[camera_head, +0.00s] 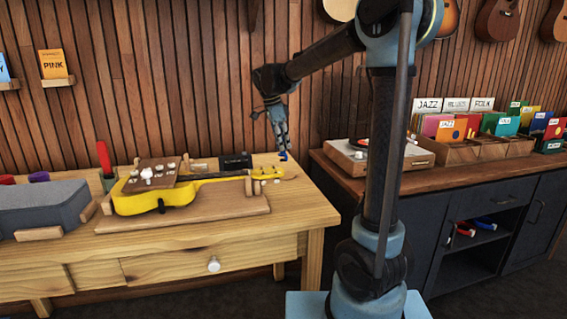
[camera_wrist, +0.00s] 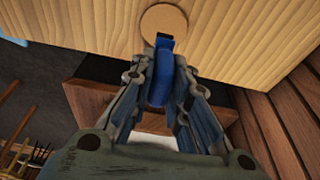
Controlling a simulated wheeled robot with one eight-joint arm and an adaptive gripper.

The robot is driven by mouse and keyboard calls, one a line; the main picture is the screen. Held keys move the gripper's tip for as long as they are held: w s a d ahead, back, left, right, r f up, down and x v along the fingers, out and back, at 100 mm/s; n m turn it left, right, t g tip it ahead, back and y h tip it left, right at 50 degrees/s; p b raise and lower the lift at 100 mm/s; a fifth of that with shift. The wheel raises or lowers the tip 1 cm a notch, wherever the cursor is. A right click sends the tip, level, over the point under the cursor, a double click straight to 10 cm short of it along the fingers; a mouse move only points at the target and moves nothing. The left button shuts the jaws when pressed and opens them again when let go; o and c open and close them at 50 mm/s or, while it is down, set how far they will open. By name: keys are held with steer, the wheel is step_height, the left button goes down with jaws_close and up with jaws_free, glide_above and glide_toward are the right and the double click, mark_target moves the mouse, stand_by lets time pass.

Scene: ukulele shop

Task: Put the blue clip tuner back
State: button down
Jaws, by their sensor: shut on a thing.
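The blue clip tuner (camera_wrist: 160,78) is between the fingers of my gripper (camera_wrist: 163,92) in the wrist view, and the gripper is shut on it. In the head view my gripper (camera_head: 281,150) points down over the right end of the wooden workbench (camera_head: 310,213), with the tuner (camera_head: 283,156) showing as a small blue spot at its tip. In the wrist view a pale round disc (camera_wrist: 163,20) lies on the bench top by the tuner's far end. I cannot tell whether the tuner touches the disc or the bench.
A yellow ukulele (camera_head: 215,187) lies on a wooden board (camera_head: 225,212) left of my gripper. A small black box (camera_head: 236,161) stands behind its neck. A grey case (camera_head: 45,205) is at the far left. A dark cabinet (camera_head: 480,190) with record crates stands at right, beyond a gap.

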mark_target(284, 154)
steer(key=shift+x, duration=1.1)
steer(key=shift+a+x, duration=0.15)
steer(key=shift+x, duration=0.8)
steer(key=shift+a+x, duration=0.15)
steer(key=shift+x, duration=0.8)
steer(key=shift+s+f, duration=0.15)
steer(key=c, duration=1.5)
jaws_free()
steer(key=shift+c, duration=0.2)
steer(key=v, duration=1.2)
steer(key=shift+a, duration=0.15)
steer(key=shift+s, duration=0.1)
